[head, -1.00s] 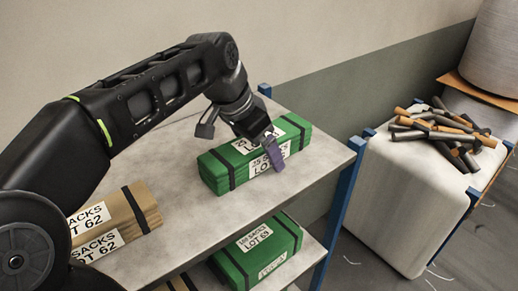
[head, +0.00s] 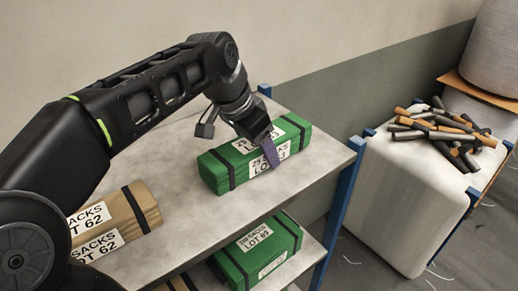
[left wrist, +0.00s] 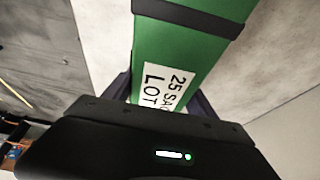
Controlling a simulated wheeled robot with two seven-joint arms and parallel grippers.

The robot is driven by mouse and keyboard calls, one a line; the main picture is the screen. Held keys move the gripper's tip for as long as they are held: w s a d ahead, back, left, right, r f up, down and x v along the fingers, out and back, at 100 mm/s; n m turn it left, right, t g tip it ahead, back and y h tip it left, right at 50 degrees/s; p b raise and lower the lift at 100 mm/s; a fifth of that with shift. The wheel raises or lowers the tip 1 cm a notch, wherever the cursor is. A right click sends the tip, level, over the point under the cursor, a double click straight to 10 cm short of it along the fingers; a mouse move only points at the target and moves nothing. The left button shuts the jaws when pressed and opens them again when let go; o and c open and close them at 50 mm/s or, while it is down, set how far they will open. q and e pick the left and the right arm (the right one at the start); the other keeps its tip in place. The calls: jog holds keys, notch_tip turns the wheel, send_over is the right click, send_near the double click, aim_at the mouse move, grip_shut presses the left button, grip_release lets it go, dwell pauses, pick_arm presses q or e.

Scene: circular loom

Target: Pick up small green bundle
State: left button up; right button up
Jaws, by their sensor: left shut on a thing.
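A green bundle (head: 216,168) with black straps and white labels, one reading "25 SA..." in the left wrist view (left wrist: 180,42), lies on the upper shelf. My left gripper (head: 270,152) comes down over its middle and is shut on it. One purple finger lies against the label on its front side; the other finger is hidden behind it. The bundle looks to be still resting on the shelf. A second green bundle (head: 234,271) with a white label lies on the lower shelf. My right gripper is not in view.
A tan bundle (head: 146,206) lies on the upper shelf (head: 185,245) at the left, partly behind my arm. A blue post (head: 340,200) stands at the shelf's right corner. A white container (head: 400,205) heaped with brown and dark tubes (head: 440,128) stands at the right.

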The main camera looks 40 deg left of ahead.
pick_arm(q)
grip_shut()
jog(key=shift+r, duration=0.1)
notch_tip(320, 180, up, 8)
jog(key=shift+f, duration=0.1)
jog(key=shift+r+p, duration=0.75)
jog(key=shift+p, duration=0.05)
jog(key=shift+r+p, duration=0.35)
jog(key=shift+p, duration=0.05)
